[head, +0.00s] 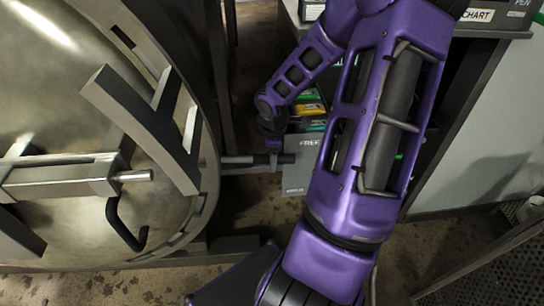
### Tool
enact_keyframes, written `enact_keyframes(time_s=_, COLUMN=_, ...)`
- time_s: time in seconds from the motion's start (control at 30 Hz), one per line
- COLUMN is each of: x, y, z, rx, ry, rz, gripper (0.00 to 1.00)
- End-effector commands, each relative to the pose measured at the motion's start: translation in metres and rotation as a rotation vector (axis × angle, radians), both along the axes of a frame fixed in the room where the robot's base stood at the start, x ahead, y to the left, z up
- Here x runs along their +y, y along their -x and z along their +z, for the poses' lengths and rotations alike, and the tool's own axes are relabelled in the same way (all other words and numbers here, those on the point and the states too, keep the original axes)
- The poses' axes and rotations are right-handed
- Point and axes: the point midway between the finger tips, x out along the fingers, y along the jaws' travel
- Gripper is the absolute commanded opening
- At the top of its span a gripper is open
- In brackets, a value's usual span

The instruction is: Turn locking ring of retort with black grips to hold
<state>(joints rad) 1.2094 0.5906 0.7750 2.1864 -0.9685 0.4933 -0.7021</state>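The retort's large round metal door (50,165) fills the left side, with its locking ring (208,165) around the edge. A short rod with a black grip (288,159) sticks out to the right from the ring, roughly level. My gripper (272,160) hangs from above at the end of my purple arm, and a fingertip overlaps the grip. I cannot tell whether the fingers are closed on the grip or only beside it. Other grips on the ring are not clearly visible.
A grey box (300,182) with printed letters stands just behind the grip, with colourful items (311,108) above it. A black hooked handle (124,228) and metal bars (140,125) project from the door. A grey cabinet (475,135) stands right. Brown floor (250,215) shows between.

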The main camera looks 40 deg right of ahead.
Motion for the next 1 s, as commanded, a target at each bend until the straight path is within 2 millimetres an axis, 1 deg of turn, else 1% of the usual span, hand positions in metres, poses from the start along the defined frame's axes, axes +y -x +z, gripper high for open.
enact_keyframes(time_s=0.07, x=0.0000, y=0.0000, z=0.0003, rx=0.000, ry=0.000, rz=0.000, gripper=0.68)
enact_keyframes(time_s=0.17, x=-0.0001, y=0.0000, z=0.0003, rx=0.000, ry=0.000, rz=0.000, gripper=0.52)
enact_keyframes(time_s=0.2, x=-0.0001, y=0.0000, z=0.0004, rx=0.000, ry=0.000, rz=0.000, gripper=0.45)
enact_keyframes(time_s=0.37, x=-0.0001, y=0.0000, z=0.0004, rx=0.000, ry=0.000, rz=-0.001, gripper=0.16)
enact_keyframes(time_s=0.4, x=-0.0001, y=0.0000, z=0.0004, rx=0.000, ry=0.000, rz=-0.001, gripper=0.09)
enact_keyframes(time_s=0.43, x=-0.0001, y=0.0001, z=0.0005, rx=0.000, ry=0.000, rz=-0.001, gripper=0.03)
enact_keyframes(time_s=0.47, x=-0.0001, y=0.0001, z=0.0005, rx=0.000, ry=0.000, rz=-0.001, gripper=0.00)
enact_keyframes(time_s=1.0, x=-0.0002, y=-0.0001, z=0.0006, rx=-0.001, ry=0.000, rz=-0.001, gripper=0.00)
